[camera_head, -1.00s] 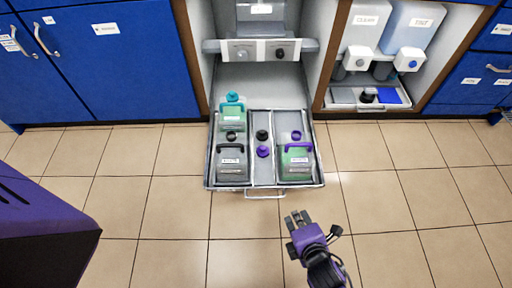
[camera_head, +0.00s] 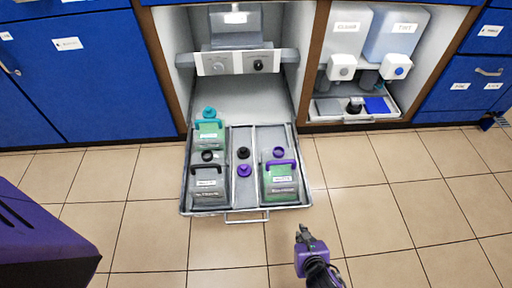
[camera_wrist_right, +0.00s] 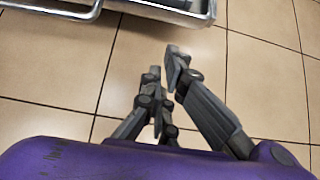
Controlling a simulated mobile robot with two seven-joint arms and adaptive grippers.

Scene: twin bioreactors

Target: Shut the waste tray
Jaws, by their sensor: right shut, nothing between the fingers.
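The waste tray (camera_head: 222,211) is pulled out of its cabinet bay over the floor, with a bar handle (camera_head: 247,217) along its front edge. It holds jugs with teal, black and purple handles, and loose caps in its middle strip. My right gripper (camera_head: 302,232) is in front of the tray and a little right of its handle, apart from it. In the right wrist view the gripper (camera_wrist_right: 167,68) is shut and empty above the floor. The tray's front corner and handle (camera_wrist_right: 55,8) show at the top left there. My left gripper is not in view.
A bay at the right holds two large containers (camera_head: 390,35) above a small fixed-looking tray (camera_head: 345,117). Blue cabinets (camera_head: 85,80) stand on both sides. A shelf unit with knobs (camera_head: 238,62) is above the waste tray. The tiled floor (camera_head: 390,210) is clear.

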